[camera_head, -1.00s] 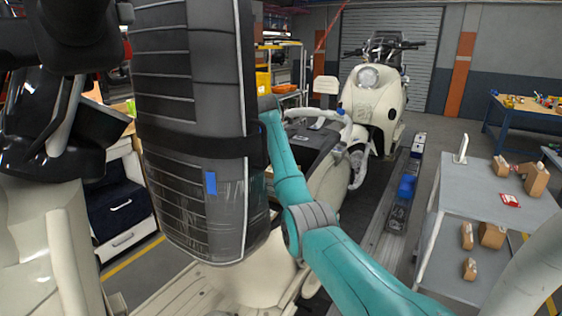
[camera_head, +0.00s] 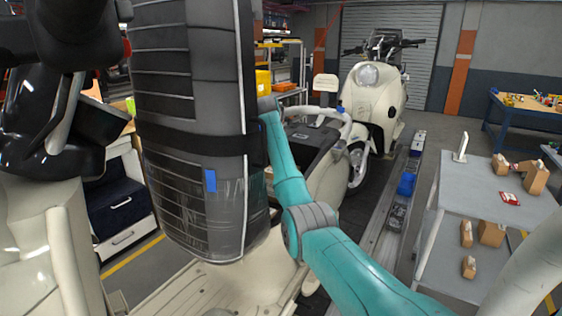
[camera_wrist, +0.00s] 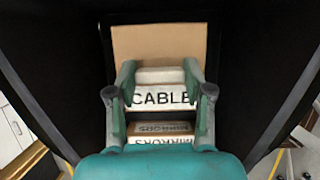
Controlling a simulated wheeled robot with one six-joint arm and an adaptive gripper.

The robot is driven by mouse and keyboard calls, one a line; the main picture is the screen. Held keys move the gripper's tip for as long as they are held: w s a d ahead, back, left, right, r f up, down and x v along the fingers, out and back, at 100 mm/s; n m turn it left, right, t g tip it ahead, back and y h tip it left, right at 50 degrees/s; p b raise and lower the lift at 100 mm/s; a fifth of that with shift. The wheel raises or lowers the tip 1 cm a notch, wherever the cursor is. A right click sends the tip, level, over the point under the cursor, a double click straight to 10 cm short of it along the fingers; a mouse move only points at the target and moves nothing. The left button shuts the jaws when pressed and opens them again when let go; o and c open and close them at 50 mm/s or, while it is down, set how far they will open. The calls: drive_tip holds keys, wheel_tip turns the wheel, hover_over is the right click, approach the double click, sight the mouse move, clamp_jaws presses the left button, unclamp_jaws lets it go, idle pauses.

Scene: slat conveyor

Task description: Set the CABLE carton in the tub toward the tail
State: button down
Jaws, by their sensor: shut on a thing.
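In the wrist view my gripper (camera_wrist: 160,76) is shut on the CABLE carton, whose white label (camera_wrist: 160,98) reads CABLE between the fingers. A carton marked MIRRORS (camera_wrist: 160,129) shows just below it in the picture, its lettering partly upside down. A plain brown cardboard surface (camera_wrist: 158,43) lies above the fingers in the picture; I cannot tell what it belongs to. Dark walls (camera_wrist: 245,70) flank the gripper on both sides, like the inside of a black tub. In the head view my gripper and the carton are hidden behind a scooter's large dark part.
A large black ribbed part (camera_head: 195,110) fills the left of the head view. A cream scooter (camera_head: 374,105) stands behind, beside a rail with a blue item (camera_head: 407,184). A grey cart (camera_head: 470,195) at right holds several small cartons and a red item (camera_head: 510,198).

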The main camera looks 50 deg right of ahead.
drive_tip(key=shift+c, duration=1.9)
unclamp_jaws()
drive_tip(key=v, duration=0.7)
drive_tip(key=shift+r, duration=0.3)
